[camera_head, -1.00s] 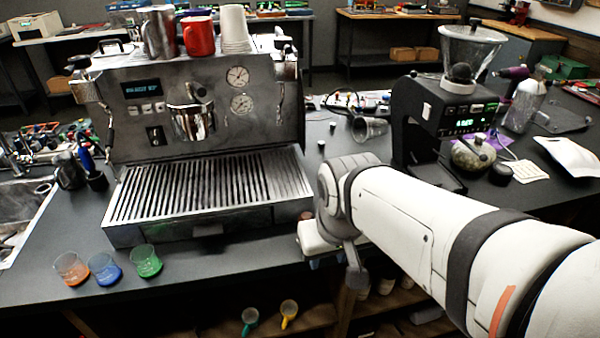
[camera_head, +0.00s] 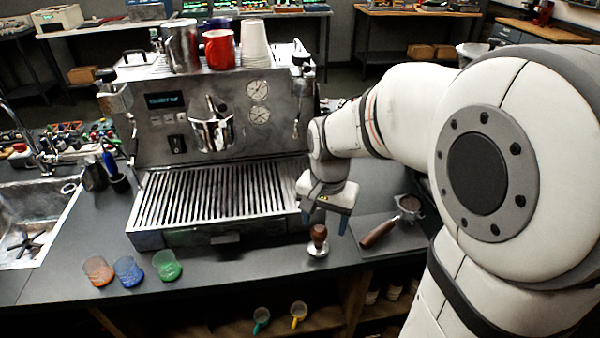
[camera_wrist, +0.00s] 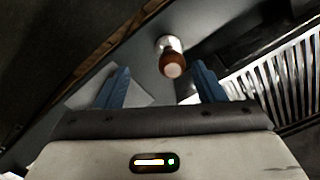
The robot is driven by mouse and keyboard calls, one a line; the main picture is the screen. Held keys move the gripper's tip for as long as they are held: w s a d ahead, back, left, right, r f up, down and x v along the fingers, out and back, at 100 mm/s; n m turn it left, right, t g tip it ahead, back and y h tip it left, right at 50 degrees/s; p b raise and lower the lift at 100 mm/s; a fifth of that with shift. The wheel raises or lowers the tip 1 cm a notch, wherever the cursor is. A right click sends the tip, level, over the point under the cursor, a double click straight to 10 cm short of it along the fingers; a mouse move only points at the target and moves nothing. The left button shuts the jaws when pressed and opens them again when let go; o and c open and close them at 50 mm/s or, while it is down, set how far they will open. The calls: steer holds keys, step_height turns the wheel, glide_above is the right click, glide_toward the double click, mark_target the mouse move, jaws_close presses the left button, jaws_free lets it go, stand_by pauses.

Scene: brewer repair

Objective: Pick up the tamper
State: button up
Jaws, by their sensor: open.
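The tamper (camera_head: 318,238) stands upright on the dark counter, just right of the espresso machine's front corner, with a brown handle on a round metal base. My gripper (camera_head: 326,222) is above it in the head view, its blue fingers pointing down. In the wrist view the tamper (camera_wrist: 171,60) lies ahead of and between the two open fingers (camera_wrist: 162,80). The fingers appear empty, and I cannot tell exactly how far above the handle they are.
The espresso machine (camera_head: 230,225) with its slatted drip tray stands to the left. A portafilter (camera_head: 380,233) with a brown handle lies right of the tamper. Mugs (camera_head: 299,312) sit on the shelf below.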

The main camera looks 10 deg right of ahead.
mark_target(319, 228)
steer(key=shift+w+f+m+p, duration=0.15)
steer(key=shift+w+m, duration=0.15)
steer(key=shift+w, duration=0.25)
steer(key=shift+w+f+m+p, duration=0.15)
steer(key=shift+w+m, duration=0.15)
steer(key=shift+w, duration=0.2)
steer(key=shift+w+f, duration=0.15)
steer(key=shift+f, duration=0.1)
steer(key=f, duration=0.5)
steer(key=f+p, duration=0.1)
steer(key=f, duration=0.1)
steer(key=shift+w+f, duration=0.15)
steer(key=shift+w, duration=0.2)
steer(key=shift+c, duration=0.4)
jaws_close()
